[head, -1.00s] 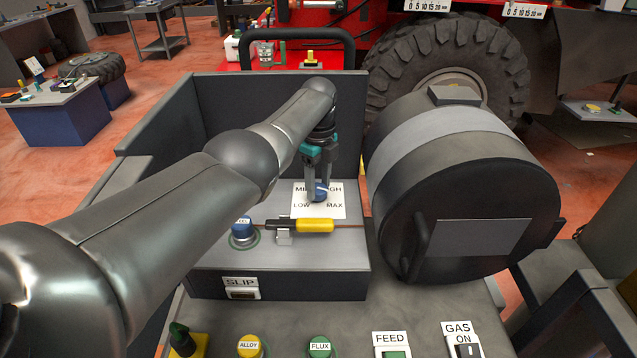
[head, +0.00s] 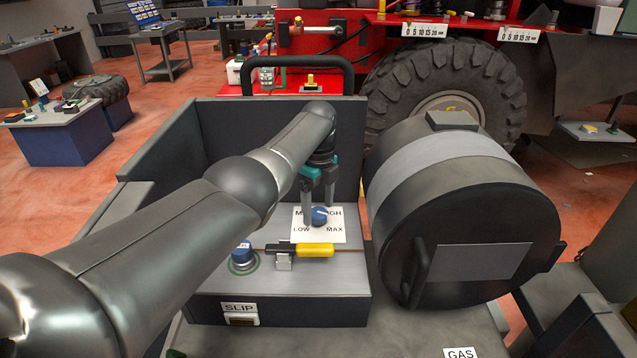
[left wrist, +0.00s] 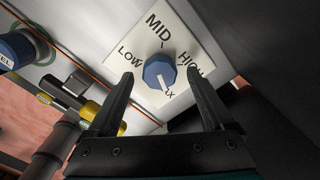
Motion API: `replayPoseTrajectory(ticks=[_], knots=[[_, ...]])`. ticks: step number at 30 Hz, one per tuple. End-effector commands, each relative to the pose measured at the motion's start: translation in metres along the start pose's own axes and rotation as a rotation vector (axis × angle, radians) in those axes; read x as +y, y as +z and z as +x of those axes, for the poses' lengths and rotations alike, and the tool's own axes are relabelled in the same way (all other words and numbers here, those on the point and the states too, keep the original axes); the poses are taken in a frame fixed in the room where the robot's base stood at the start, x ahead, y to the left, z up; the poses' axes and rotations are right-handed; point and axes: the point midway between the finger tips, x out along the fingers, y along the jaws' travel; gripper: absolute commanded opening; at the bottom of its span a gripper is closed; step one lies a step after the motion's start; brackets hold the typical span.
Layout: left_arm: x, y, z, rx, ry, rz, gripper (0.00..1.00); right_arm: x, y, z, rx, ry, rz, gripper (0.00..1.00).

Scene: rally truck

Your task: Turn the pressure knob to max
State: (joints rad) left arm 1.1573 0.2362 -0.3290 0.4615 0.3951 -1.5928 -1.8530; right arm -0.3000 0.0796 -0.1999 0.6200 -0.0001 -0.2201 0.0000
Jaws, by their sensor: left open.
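The blue pressure knob (head: 319,216) sits on a white label plate (head: 336,236) marked LOW, MID, HIGH and MAX. It also shows in the left wrist view (left wrist: 160,70), where its white pointer line points at the MAX label, partly hidden by the knob. My left gripper (head: 317,207) is open above the panel, its two fingers spread on either side of the knob with visible gaps. In the left wrist view its fingertips stand apart from the knob. My right gripper is not in view.
A yellow-and-black handled tool (head: 314,250) lies in a holder just in front of the plate. A second blue knob (head: 242,254) is to the left. A large dark drum (head: 465,215) stands close on the right. A dark wall (head: 230,145) rises behind the panel.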

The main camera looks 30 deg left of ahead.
Motion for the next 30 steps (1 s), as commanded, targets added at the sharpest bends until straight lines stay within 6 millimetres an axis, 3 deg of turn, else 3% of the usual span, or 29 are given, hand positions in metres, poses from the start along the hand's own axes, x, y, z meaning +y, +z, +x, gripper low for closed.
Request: replayPoseTrajectory(ticks=[8, 18, 24, 30], knots=[[-0.001, 0.001, -0.055, -0.002, -0.007, 0.000, 0.85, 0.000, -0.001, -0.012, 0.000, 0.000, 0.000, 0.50], [-0.001, 0.001, -0.127, -0.001, -0.005, -0.001, 0.85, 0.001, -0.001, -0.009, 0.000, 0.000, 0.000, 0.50], [0.000, 0.001, -0.145, 0.000, -0.002, -0.001, 0.85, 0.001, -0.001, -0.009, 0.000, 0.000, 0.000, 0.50], [0.000, 0.000, -0.148, 0.000, 0.000, 0.000, 0.85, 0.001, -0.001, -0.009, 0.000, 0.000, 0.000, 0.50]])
